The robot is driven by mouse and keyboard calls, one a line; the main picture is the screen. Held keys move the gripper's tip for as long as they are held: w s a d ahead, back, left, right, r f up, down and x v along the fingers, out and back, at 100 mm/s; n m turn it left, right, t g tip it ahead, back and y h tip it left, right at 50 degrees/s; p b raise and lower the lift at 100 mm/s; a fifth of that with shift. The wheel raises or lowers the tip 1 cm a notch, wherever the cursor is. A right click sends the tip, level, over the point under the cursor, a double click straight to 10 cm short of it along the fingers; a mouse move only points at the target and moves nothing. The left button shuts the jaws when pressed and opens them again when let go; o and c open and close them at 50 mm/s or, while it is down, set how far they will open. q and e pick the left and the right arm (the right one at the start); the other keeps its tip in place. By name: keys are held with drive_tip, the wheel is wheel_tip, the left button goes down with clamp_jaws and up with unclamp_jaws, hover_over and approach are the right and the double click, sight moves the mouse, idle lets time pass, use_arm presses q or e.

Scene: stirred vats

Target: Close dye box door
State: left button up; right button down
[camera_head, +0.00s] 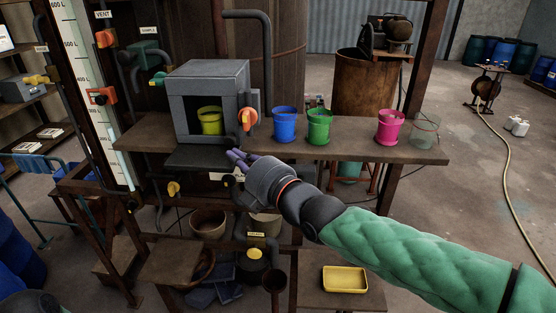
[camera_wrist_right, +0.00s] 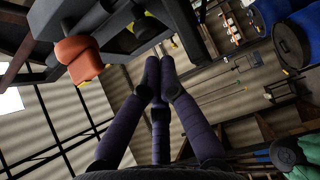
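The dye box (camera_head: 207,80) is a grey open-fronted box on the shelf in the head view. Its door (camera_head: 200,157) is folded down and open, a dark flat panel below the opening. A yellow-green cup (camera_head: 210,120) stands inside the box. My right gripper (camera_head: 235,156) is by the right end of the lowered door; whether it touches the door is unclear. In the right wrist view its dark fingers (camera_wrist_right: 160,80) are drawn together with nothing visible between them. My left gripper is out of view.
Orange knob (camera_head: 247,118) sits on the box's right side. Blue (camera_head: 285,123), green (camera_head: 319,126) and pink (camera_head: 390,125) buckets and a clear beaker (camera_head: 425,130) stand on the shelf (camera_head: 350,150) to the right. Pipes and a yellow valve (camera_head: 173,188) lie below the door.

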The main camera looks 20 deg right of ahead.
drive_tip(key=shift+s+d+p, duration=0.15)
drive_tip(key=shift+s+d, duration=0.15)
drive_tip(key=shift+d, duration=1.1)
drive_tip(key=shift+s+d+p, duration=0.15)
drive_tip(key=shift+s+d, duration=0.1)
drive_tip(key=shift+d, duration=1.1)
drive_tip(key=shift+s+d+p, duration=0.15)
drive_tip(key=shift+s+d, duration=0.15)
drive_tip(key=shift+d, duration=1.1)
